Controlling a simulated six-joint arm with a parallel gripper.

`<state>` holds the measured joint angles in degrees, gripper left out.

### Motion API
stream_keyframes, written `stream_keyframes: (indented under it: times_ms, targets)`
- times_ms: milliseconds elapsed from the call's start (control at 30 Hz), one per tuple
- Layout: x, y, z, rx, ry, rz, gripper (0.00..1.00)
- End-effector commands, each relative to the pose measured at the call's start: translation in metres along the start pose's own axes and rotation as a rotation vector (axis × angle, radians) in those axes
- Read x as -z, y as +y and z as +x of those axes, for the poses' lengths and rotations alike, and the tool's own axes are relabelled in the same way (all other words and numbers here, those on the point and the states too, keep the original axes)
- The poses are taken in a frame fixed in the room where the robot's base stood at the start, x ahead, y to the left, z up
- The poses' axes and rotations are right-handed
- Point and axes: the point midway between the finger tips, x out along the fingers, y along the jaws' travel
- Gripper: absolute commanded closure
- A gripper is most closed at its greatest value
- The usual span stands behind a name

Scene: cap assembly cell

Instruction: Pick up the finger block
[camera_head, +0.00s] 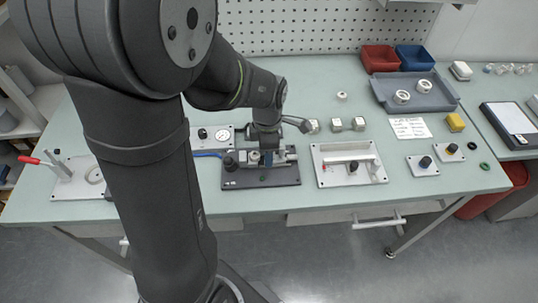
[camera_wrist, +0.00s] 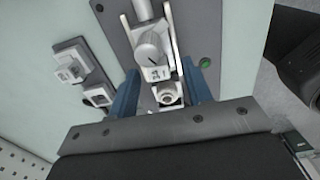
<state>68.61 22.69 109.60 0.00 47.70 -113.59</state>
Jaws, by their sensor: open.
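My gripper (camera_wrist: 160,95) is open in the wrist view, with one blue finger on each side of a small pale metal block (camera_wrist: 168,94) in the clamp fixture. I cannot tell whether the fingers touch it. In the head view my gripper (camera_head: 266,150) is low over the fixture's dark base plate (camera_head: 285,178) and hides part of it. Several loose grey-and-white blocks stand to its right, one of them a block (camera_head: 336,125) in the middle. Two blocks (camera_wrist: 70,64) also show at left in the wrist view. I cannot tell for certain which is the finger block.
A white plate with a bar (camera_head: 323,170) stands right of the fixture. A gauge plate (camera_head: 204,139) is close on the left, and a red-handled toggle press (camera_head: 60,170) farther left. A grey tray (camera_head: 440,104) with white rings is at back right. The table's front strip is clear.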

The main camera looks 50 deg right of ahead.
Motion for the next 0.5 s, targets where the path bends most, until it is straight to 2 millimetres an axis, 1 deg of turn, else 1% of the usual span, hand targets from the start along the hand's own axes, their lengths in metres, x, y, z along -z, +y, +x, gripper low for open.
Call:
stream_keyframes:
  times_ms: [67, 100, 167, 300, 333, 500]
  targets:
    - [0.0000, 0.0000, -0.0002, 0.000, 0.000, 0.000, 0.55]
    - [0.0000, 0.0000, -0.0003, 0.000, 0.000, 0.000, 0.58]
    - [0.0000, 0.0001, -0.0003, 0.000, 0.000, 0.000, 0.70]
    - [0.0000, 0.0001, -0.0004, 0.000, 0.000, 0.000, 0.98]
    - [0.0000, 0.0001, -0.0004, 0.000, 0.000, 0.000, 1.00]
    - [0.0000, 0.0001, -0.0005, 0.000, 0.000, 0.000, 1.00]
